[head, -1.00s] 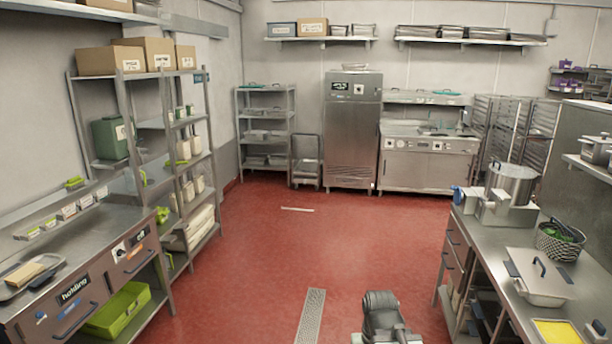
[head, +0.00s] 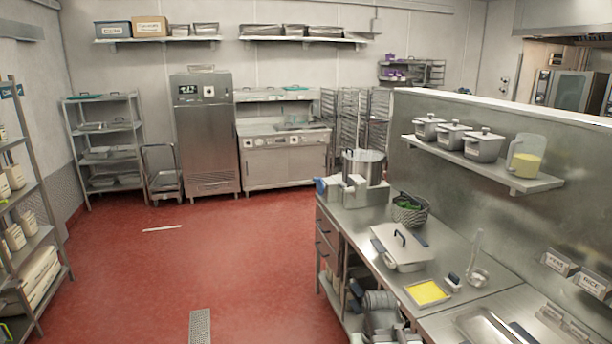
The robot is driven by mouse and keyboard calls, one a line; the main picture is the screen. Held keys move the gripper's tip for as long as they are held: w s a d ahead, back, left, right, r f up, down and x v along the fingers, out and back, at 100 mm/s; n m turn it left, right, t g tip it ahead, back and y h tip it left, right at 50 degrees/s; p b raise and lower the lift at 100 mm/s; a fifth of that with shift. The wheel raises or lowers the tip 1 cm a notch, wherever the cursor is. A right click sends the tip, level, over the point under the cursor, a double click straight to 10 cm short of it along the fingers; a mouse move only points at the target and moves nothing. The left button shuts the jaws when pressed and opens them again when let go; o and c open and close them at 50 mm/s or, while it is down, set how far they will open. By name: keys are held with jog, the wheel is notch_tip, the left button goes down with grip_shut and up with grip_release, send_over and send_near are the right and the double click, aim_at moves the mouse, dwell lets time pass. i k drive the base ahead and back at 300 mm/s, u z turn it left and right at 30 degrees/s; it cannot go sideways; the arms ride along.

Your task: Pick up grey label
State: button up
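I cannot make out for certain which thing is the grey label.
A wall shelf (head: 480,170) holds lidded containers and a jug. The red floor (head: 215,265) is open to the left.

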aim_at(555, 312)
jog(key=z, duration=0.1)
jog(key=i, duration=1)
jog(key=u, duration=0.05)
